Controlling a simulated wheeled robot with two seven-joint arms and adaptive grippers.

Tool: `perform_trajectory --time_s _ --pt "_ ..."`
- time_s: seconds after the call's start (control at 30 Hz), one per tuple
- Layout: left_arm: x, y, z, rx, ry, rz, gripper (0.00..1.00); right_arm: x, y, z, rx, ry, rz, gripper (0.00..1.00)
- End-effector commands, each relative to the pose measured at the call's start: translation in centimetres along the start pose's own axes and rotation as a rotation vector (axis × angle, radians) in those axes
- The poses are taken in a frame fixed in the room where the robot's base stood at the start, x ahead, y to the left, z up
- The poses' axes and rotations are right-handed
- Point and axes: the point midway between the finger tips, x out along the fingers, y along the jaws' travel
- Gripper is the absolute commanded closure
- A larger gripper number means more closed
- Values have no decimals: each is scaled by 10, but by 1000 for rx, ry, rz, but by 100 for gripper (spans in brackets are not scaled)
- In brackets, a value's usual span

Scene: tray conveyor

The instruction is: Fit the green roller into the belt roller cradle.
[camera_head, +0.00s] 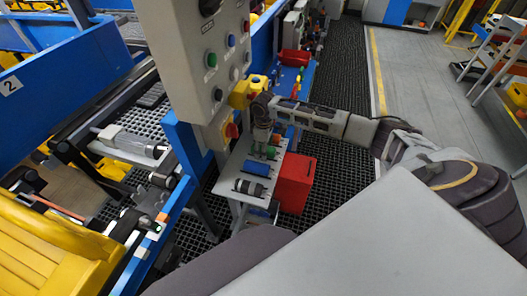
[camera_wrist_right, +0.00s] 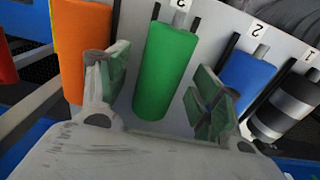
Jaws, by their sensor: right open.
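The green roller (camera_wrist_right: 165,70) lies in a rack slot between the two fingers of my right gripper (camera_wrist_right: 158,82) in the right wrist view. The fingers are open on either side of it, with no clear grip on it. In the head view the green roller (camera_head: 268,152) lies on the small rack, and my right gripper (camera_head: 262,128) is over the rack's far part. I cannot tell for certain which fixture is the belt roller cradle; roller mounts show at the conveyor (camera_head: 132,146) on the left. My left gripper is not in view.
A blue roller (camera_wrist_right: 247,82) and a black-and-grey roller (camera_wrist_right: 285,105) lie right of the green one, an orange roller (camera_wrist_right: 82,45) left of it. A grey control box (camera_head: 205,60) stands between rack and conveyor. A red bin (camera_head: 295,183) is beside the rack.

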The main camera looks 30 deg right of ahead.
Motion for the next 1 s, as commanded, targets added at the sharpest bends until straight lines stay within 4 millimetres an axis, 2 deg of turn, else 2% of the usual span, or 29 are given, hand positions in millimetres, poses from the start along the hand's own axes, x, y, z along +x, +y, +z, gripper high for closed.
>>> perform_trajectory --time_s 0.13,0.5,0.6,1.0 --pt "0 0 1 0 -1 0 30 0 0 0 0 0 0 37" --pt "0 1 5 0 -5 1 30 0 0 0 0 0 0 85" --pt "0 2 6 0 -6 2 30 -1 1 0 0 1 1 95" --pt "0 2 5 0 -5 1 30 -4 1 2 1 1 1 95"
